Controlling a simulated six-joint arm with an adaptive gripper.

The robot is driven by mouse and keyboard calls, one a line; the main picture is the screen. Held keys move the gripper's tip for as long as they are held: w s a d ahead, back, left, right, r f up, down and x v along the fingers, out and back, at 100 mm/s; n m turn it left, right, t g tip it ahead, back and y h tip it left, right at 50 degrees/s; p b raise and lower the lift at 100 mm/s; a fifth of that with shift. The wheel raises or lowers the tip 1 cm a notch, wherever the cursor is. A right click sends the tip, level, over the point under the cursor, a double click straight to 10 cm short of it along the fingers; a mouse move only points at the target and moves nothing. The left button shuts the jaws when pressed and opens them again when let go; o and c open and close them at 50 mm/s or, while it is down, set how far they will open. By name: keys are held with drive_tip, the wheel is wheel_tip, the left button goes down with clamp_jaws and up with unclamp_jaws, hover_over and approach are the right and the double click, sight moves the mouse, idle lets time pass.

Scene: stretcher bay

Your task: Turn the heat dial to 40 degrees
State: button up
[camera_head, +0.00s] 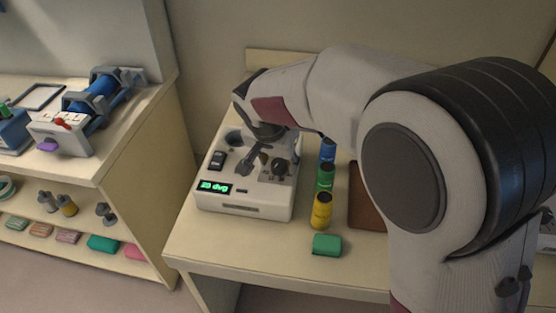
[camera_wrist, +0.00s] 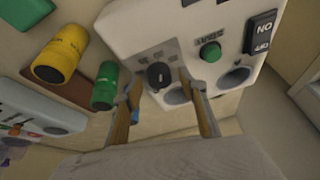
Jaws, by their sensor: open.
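The white heater unit (camera_head: 240,203) stands on the table in the head view. Its green display (camera_head: 214,187) appears to read 20, with blurred letters after it. The black heat dial (camera_wrist: 158,74) shows in the wrist view on the white panel. My gripper (camera_wrist: 161,82) is open, with one finger on each side of the dial in that picture. I cannot tell whether the fingers touch it. In the head view my gripper (camera_head: 258,156) is above the unit's top panel and partly covers it.
A green button (camera_wrist: 210,53) and a black rocker switch (camera_wrist: 262,32) are on the same panel. Blue (camera_head: 328,150), green (camera_head: 325,176) and yellow (camera_head: 321,209) cylinders stand close to the unit's right side. A green block (camera_head: 327,245) lies at the table's front. A shelf unit (camera_head: 120,150) stands left.

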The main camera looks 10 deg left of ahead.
drive_tip(key=c, duration=1.1)
drive_tip(key=shift+n+y, duration=0.3)
drive_tip(key=shift+n, duration=0.3)
drive_tip(key=shift+d+n+y, duration=0.1)
drive_tip(key=shift+n+y, duration=0.4)
drive_tip(key=shift+n, duration=0.8)
drive_tip(key=shift+w+d+n+g+y, duration=0.1)
drive_tip(key=shift+n+g+y, duration=0.25)
drive_tip(key=shift+n, duration=0.8)
drive_tip(key=shift+d+n+g+y, duration=0.15)
drive_tip(key=shift+n+y, duration=0.3)
drive_tip(key=shift+n, duration=0.7)
drive_tip(key=shift+w+n+g+y, duration=0.1)
drive_tip(key=shift+n+g+y, duration=0.2)
drive_tip(key=shift+n, duration=0.85)
drive_tip(key=shift+n+g+y, duration=0.3)
drive_tip(key=shift+n, duration=0.85)
drive_tip(key=shift+f+n+g, duration=0.1)
drive_tip(key=shift+n+g, duration=0.6)
drive_tip(key=shift+n, duration=0.9)
drive_tip(key=shift+n+y, duration=0.3)
